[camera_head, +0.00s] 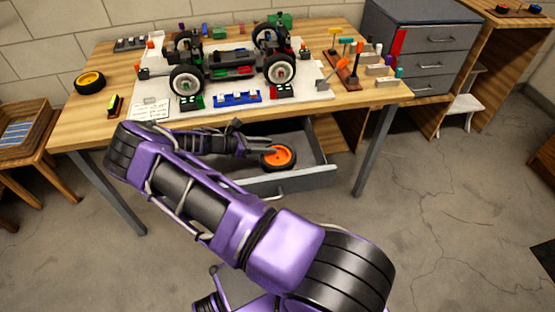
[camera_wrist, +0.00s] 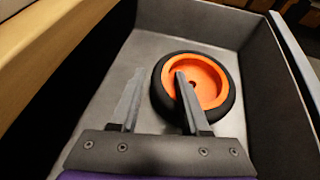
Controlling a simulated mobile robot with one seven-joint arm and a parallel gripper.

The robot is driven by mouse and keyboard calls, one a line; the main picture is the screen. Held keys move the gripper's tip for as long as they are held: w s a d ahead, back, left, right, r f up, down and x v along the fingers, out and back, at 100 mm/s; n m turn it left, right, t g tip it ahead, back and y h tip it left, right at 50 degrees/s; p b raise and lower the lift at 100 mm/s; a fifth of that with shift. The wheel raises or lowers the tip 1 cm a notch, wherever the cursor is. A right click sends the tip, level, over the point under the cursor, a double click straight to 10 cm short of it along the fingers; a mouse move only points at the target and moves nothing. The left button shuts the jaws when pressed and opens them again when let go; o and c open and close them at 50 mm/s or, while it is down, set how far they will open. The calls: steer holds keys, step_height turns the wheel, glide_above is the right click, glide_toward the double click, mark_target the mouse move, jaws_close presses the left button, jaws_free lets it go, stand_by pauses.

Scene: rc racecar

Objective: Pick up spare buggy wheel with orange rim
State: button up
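The spare wheel with the orange rim (camera_head: 283,158) and black tyre lies flat in the open grey drawer (camera_head: 295,181) under the table. In the wrist view, the wheel (camera_wrist: 211,84) lies on the drawer floor (camera_wrist: 180,32), near its right wall. My gripper (camera_wrist: 159,75) is open above the wheel's left side. Its left finger is left of the tyre, over bare drawer floor. Its right finger overlaps the orange rim, near the hub. The tyre's left side shows between the fingers. I cannot tell how far the fingertips reach down. The head view shows my gripper (camera_head: 268,150) beside the wheel.
The wooden table (camera_head: 75,130) stands over the drawer, its edge close above my forearm. A table leg (camera_head: 375,150) stands right of the drawer. The drawer walls surround the wheel closely.

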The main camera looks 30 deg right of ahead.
jaws_close()
